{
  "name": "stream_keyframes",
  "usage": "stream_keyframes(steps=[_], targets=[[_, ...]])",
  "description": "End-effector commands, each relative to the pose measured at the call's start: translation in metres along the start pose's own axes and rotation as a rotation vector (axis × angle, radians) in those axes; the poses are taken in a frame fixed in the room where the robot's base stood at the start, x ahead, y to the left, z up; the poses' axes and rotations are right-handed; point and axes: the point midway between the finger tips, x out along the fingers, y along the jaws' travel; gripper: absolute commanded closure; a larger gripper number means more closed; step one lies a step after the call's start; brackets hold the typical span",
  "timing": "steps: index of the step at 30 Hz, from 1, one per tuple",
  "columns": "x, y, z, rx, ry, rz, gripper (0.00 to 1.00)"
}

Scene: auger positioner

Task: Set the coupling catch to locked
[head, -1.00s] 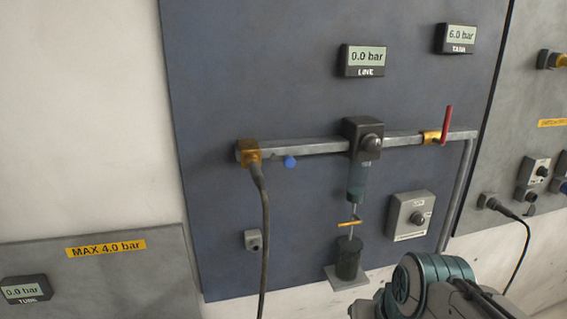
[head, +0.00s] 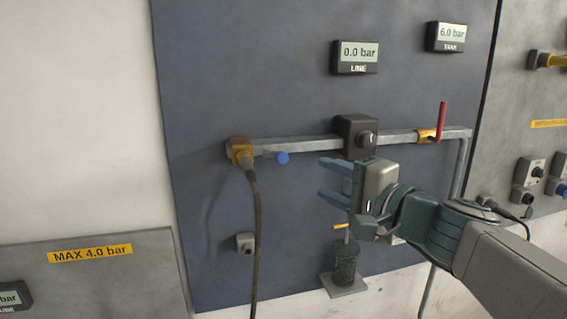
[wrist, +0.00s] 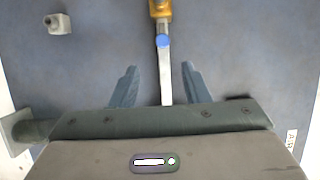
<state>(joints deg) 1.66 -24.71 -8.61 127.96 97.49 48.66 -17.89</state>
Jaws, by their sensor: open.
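The brass coupling (head: 241,151) sits at the left end of the grey pipe, with a dark hose hanging from it. Just right of it, a round blue knob (head: 282,158) sits at the pipe's lower edge; I take it to be the coupling catch, though its setting is not clear. My gripper (head: 327,180) is open and empty, right of and slightly below the knob, fingers pointing left. In the wrist view, the knob (wrist: 162,41) and coupling (wrist: 160,9) lie ahead, in line with the gap between my fingers (wrist: 158,72). Nothing touches the knob.
The pipe (head: 300,145) runs to a black regulator block (head: 356,137) and a red-handled valve (head: 441,122). The LINE display (head: 355,57) reads 0.0 bar and the TANK display (head: 446,37) 6.0 bar. The hose (head: 257,240) hangs left of the knob.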

Motion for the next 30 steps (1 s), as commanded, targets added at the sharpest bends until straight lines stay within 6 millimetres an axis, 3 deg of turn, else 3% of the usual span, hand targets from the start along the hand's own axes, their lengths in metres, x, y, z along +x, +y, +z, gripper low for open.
stream_keyframes(steps=[5,21,30], targets=[[0.014,-0.004,-0.002,0.011,0.004,-0.012,0.58],[0.112,-0.005,-0.002,0.011,0.003,-0.010,0.58],[0.137,-0.004,-0.002,0.009,0.004,-0.012,0.58]])
